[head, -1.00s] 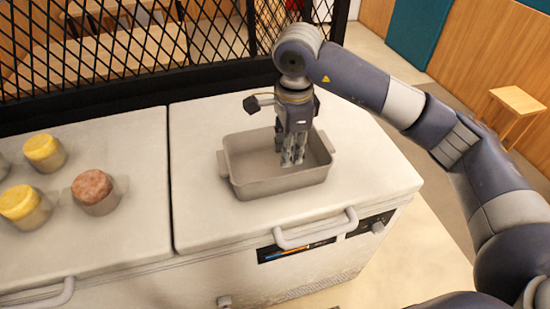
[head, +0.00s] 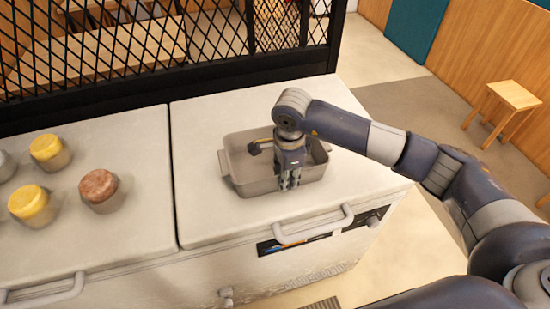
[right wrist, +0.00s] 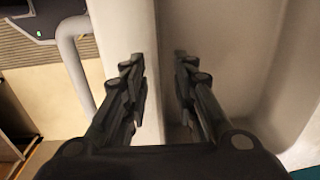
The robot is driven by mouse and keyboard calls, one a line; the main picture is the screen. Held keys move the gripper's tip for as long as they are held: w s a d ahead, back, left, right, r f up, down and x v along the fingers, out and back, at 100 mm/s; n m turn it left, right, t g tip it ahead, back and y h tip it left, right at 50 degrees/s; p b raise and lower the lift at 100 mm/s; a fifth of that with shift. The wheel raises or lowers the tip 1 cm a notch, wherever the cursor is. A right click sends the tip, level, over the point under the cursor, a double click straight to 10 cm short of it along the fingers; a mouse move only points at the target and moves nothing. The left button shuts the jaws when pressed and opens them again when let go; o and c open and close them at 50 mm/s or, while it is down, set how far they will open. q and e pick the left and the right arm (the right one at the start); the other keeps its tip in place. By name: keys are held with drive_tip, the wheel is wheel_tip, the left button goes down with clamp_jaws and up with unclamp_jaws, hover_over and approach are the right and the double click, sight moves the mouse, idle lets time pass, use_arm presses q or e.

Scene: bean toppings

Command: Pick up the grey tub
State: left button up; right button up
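The grey tub (head: 256,187) is a rectangular pan with end handles, standing upright on the right white lid. It also fills the right side of the right wrist view (right wrist: 225,55). My right gripper (head: 289,183) points down at the tub's near long wall, right of its middle. In the right wrist view my right gripper (right wrist: 159,75) has its two fingers apart, with the tub's near wall showing between them. One finger is on the inner side and the other on the outer side. I cannot tell whether either touches. My left gripper is not in view.
Several small topping containers, including a yellow one (head: 28,203) and a brown one (head: 99,190), stand on the left lid. A bar handle (head: 314,227) juts from the front edge. A black mesh barrier (head: 130,55) stands behind. The lid around the tub is clear.

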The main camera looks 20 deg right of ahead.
clamp_jaws()
drive_tip(key=shift+r, duration=0.1)
